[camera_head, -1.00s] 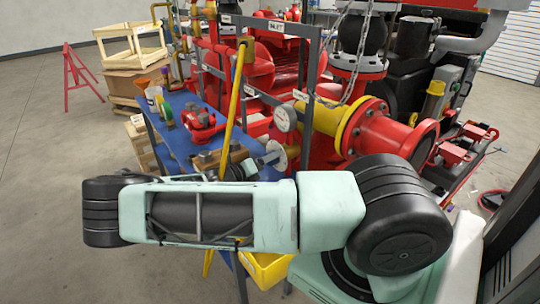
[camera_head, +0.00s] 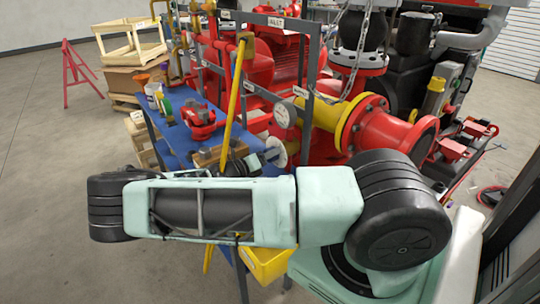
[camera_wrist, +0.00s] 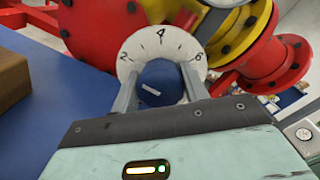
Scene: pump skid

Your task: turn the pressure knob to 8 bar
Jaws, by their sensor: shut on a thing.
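The pressure knob (camera_wrist: 160,82) is dark blue with a short white mark on its face. It sits in the middle of a white dial plate (camera_wrist: 128,67) marked 2, 4 and 6. The 4 is at the top, the 2 at left and the 6 at right; the plate's lower part is hidden. My gripper (camera_wrist: 158,90) is shut on the knob, one finger on each side. In the head view the dial plate (camera_head: 276,152) shows at an angle, and my arm hides part of the gripper.
A blue bench (camera_head: 180,138) carries a red valve part (camera_head: 198,117) and bottles. A yellow upright bar (camera_head: 232,105) stands close to my arm. A round gauge (camera_head: 284,114) and a red and yellow pipe (camera_head: 330,116) are behind the dial. Open floor lies to the left.

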